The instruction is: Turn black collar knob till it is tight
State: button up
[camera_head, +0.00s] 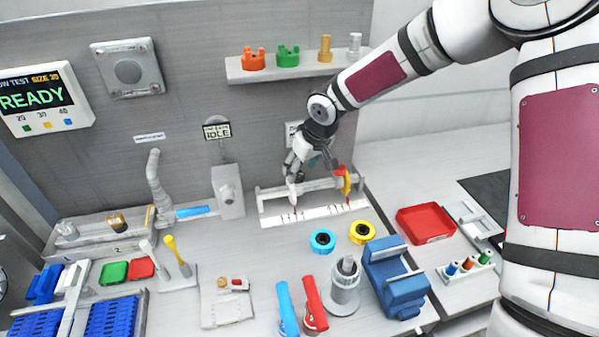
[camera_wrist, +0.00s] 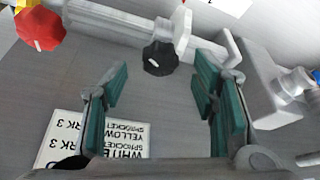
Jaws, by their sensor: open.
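The black collar knob (camera_wrist: 160,58) shows in the wrist view as a dark, ridged knob below a grey horizontal bar (camera_wrist: 120,22), beside a white collar (camera_wrist: 183,34). It lies ahead of my gripper, between the lines of the two fingers and beyond their tips. My gripper (camera_wrist: 162,90) is open and empty, with teal pads spread wide. In the head view my gripper (camera_head: 302,172) hangs over the left part of the bar fixture at the back of the bench. I cannot make out the black knob there.
A red knob on a yellow part (camera_wrist: 40,28) sits left along the bar. A grey block (camera_wrist: 265,85) stands right of the fingers. Blue (camera_head: 322,240) and yellow (camera_head: 362,232) rings lie in front of the fixture.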

jog(key=shift+x, duration=1.3)
jog(key=shift+c, duration=0.3)
jog(key=c, duration=1.1)
jog(key=shift+n, duration=0.3)
jog(key=n, duration=0.1)
jog(key=n+g, duration=0.1)
jog(key=shift+w+d+f+n+y, duration=0.1)
jog(key=shift+w+d+n+y, duration=0.05)
jog(key=shift+n+y, duration=0.2)
jog(key=shift+w+d+n+g+y+b, duration=0.1)
jog(key=shift+n+g+y+b, duration=0.35)
jog(key=shift+n, duration=0.65)
jog(key=shift+w+n+g+y+b, duration=0.1)
jog(key=shift+n+g+b, duration=0.15)
jog(key=shift+n+b, duration=0.6)
jog(key=shift+s+n, duration=0.1)
jog(key=shift+n, duration=0.3)
